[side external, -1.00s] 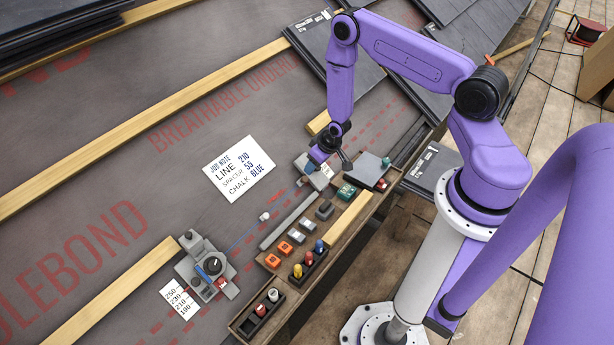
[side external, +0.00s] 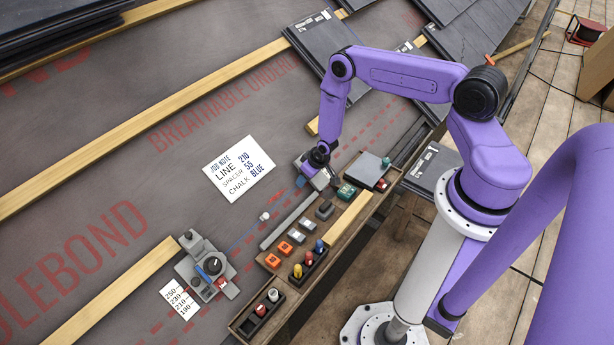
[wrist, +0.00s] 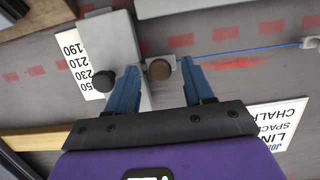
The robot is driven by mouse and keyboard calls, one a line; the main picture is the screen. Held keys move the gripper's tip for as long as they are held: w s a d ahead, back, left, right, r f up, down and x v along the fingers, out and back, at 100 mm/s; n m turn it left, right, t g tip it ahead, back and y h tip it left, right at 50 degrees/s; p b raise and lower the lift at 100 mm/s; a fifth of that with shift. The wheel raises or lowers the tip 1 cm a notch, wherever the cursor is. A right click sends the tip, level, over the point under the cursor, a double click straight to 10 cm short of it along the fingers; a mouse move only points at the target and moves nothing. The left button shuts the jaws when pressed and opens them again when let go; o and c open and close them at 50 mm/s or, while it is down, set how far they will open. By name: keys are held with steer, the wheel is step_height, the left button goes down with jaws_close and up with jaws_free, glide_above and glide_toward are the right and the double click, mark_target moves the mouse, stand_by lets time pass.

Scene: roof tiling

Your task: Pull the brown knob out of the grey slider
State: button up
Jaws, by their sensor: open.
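The brown knob (wrist: 160,69) is a round, dark brown cap seen from above in the wrist view. My gripper (wrist: 160,66) is open, with one blue finger on each side of the knob. A gap seems to show between the knob and each finger.
A number card (wrist: 74,55) and a black knob (wrist: 103,80) are left of the fingers. A blue line (wrist: 250,49) runs right. The job note (side external: 239,168) lies beside the gripper. A wooden tray (side external: 248,325) with several small blocks and pegs is nearby.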

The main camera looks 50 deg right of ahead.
steer(key=shift+c, duration=0.3)
jaws_close()
steer(key=shift+a, duration=2.3)
steer(key=shift+o, duration=0.3)
jaws_free()
steer(key=shift+r, duration=0.1)
steer(key=v, duration=1.7)
